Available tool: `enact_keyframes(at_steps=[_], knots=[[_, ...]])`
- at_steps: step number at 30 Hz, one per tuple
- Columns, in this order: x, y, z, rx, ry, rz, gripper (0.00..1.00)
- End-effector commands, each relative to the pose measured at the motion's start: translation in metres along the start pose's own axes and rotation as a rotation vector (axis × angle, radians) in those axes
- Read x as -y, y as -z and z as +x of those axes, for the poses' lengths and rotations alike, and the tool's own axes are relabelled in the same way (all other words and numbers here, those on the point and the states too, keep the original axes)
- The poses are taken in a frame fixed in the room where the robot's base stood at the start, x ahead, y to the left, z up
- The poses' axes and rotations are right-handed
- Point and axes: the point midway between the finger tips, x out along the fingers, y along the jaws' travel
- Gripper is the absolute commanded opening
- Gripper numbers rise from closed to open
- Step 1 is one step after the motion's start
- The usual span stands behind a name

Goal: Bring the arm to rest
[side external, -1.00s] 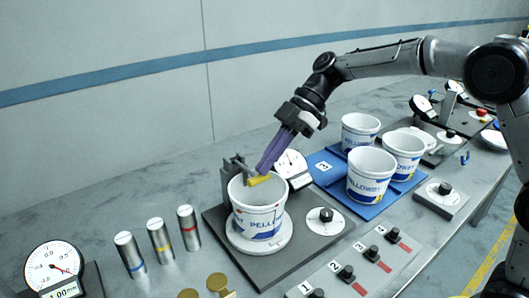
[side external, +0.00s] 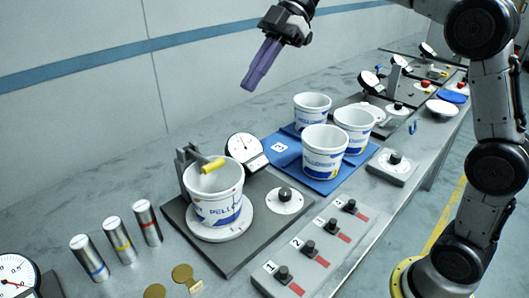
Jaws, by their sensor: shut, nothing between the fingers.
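My gripper (side external: 252,84) has long purple fingers and is shut and empty. It hangs in the air above the bench, up and to the right of the white PELLOWBY bucket (side external: 218,207), and touches nothing. That bucket stands on a round white plate on a dark grey fixture (side external: 251,252). A yellow-ended rod (side external: 212,166) shows at the bucket's mouth, by the fixture's upright bracket. My upper arm links run out of the top of the picture.
Three more buckets (side external: 324,155) stand on a blue mat (side external: 285,148) right of the fixture. Three metal cylinders (side external: 118,235), a dial gauge (side external: 18,275) and a numbered switch panel (side external: 306,245) stand in front. The air around my gripper is clear.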

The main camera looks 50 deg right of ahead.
Motion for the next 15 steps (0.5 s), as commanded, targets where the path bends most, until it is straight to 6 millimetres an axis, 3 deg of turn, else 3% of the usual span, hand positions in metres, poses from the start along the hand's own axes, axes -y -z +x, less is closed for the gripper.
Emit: enact_keyframes(at_steps=[3,7,11,15], knots=[[0.049,0.02,-0.012,0.056,-0.036,-0.028,0.0],[0.102,0.014,-0.013,0.156,-0.106,0.089,0.0],[0.151,-0.01,-0.009,0.253,-0.211,0.272,0.0],[0.196,-0.048,0.0,0.334,-0.354,0.496,0.0]])
